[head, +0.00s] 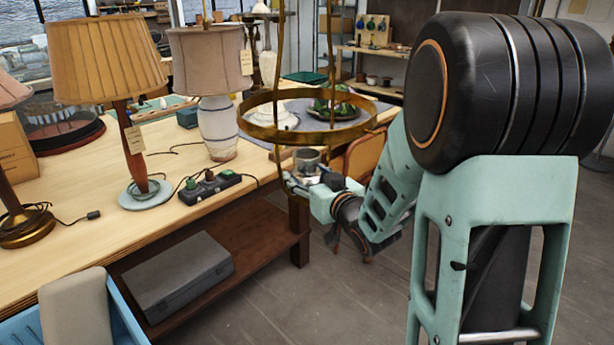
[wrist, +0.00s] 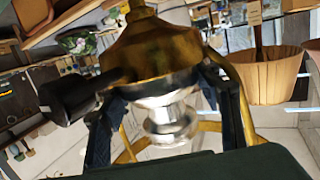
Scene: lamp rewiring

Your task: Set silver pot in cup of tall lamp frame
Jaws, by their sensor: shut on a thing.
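The tall lamp frame (head: 308,132) is brass, with a wide ring and upright rods, at the middle of the head view. The silver pot (head: 307,158) shows small and grey just below the ring. My gripper (head: 304,178) is shut on it. In the wrist view the shiny silver pot (wrist: 168,122) shows between my dark fingers. A large brass part (wrist: 155,45) stands close above it in that picture and hides some of it. I cannot tell whether the brass part is the cup, or whether pot and cup touch.
A wooden bench (head: 75,240) at left holds a pleated lamp (head: 105,60), a white-based lamp (head: 218,125) and a power strip (head: 210,187). A grey case (head: 180,278) lies on the shelf below. Open floor (head: 260,305) shows in front.

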